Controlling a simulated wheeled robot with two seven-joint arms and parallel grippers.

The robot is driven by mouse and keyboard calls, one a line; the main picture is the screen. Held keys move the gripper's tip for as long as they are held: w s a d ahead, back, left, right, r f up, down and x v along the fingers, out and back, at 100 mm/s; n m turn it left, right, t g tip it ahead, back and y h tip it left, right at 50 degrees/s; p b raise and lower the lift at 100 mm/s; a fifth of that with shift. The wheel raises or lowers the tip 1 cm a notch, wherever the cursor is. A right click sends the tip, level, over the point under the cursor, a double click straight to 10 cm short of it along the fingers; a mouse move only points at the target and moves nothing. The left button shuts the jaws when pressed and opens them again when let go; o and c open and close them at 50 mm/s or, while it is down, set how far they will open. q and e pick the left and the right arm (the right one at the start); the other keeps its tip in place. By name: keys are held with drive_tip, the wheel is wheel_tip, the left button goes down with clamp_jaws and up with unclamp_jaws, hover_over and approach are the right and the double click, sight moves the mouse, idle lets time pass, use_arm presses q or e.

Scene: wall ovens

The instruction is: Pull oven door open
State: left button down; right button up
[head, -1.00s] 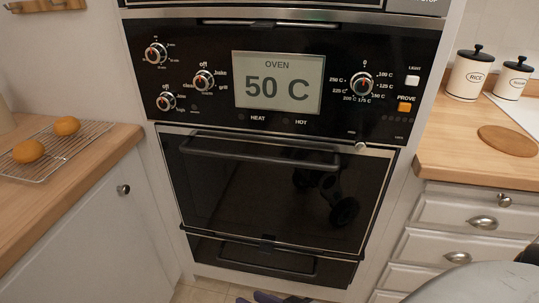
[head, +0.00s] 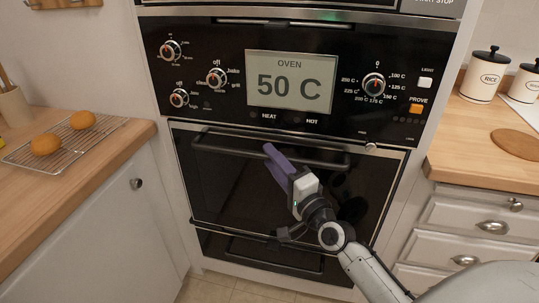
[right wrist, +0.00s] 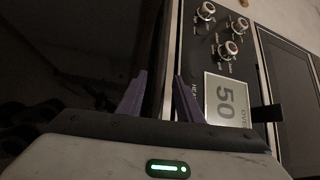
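The black oven door (head: 230,185) is closed under the control panel in the head view. Its dark bar handle (head: 225,149) runs across the top of the door. My right gripper (head: 272,152) is in front of the door, with its purple fingertips at the middle of the handle. In the right wrist view the two purple fingers (right wrist: 158,85) stand apart, so it is open. I cannot tell whether the handle lies between the fingers or whether they touch it. My right arm hides the lower right part of the door. My left gripper is out of view.
The control panel (head: 225,105) with knobs and a "50 C" display is above the door. A lower drawer (head: 260,252) is beneath it. Wooden counters stand on both sides, the left one with buns on a rack (head: 60,152). Canisters (head: 485,75) stand at right.

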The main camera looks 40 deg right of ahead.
drive_tip(key=shift+w+r, duration=0.1)
drive_tip(key=shift+w, duration=0.8)
clamp_jaws()
